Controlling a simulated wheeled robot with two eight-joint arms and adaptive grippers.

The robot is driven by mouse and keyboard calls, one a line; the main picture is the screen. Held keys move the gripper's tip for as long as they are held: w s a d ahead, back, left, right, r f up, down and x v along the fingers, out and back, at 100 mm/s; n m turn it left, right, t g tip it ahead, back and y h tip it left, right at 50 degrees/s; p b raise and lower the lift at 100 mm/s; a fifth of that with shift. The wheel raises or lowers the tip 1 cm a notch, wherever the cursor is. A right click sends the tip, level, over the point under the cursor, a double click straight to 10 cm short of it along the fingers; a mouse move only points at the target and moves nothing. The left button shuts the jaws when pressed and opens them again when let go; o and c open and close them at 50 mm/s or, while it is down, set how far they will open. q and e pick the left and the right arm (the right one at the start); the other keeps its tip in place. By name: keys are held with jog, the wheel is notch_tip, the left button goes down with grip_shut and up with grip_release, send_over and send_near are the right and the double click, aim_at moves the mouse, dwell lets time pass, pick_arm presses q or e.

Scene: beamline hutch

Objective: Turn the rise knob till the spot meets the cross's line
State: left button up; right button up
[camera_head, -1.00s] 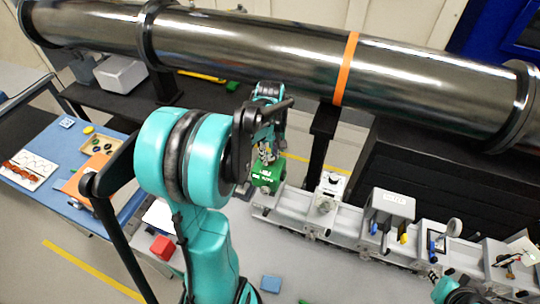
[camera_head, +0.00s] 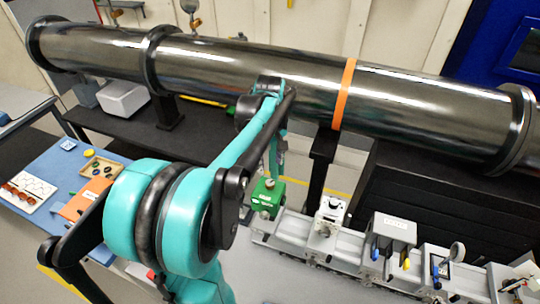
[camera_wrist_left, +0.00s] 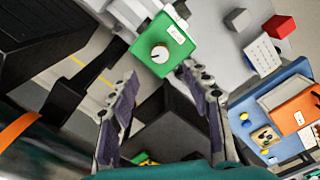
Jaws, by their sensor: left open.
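A green box (camera_head: 262,205) stands at the left end of the grey rail, with a pale round knob (camera_head: 269,183) on top. In the left wrist view the knob (camera_wrist_left: 160,53) faces the camera and has a small coloured mark; the label beside it is too small to read. A white block (camera_head: 330,213) to its right also has a knob on top. My left gripper (camera_wrist_left: 160,72) is open and empty, its fingers apart, pointing towards the green box; in the head view it is mostly hidden behind my arm. I cannot make out the spot or the cross.
The rail (camera_head: 300,238) carries several optical mounts, including a grey housing (camera_head: 390,230). A large dark pipe (camera_head: 240,65) runs behind and above it. A blue table (camera_head: 75,160) with trays is at left. Red (camera_wrist_left: 279,26) and grey (camera_wrist_left: 238,19) blocks lie near the green box.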

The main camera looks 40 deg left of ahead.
pick_arm(q)
jog(key=shift+r, duration=1.6)
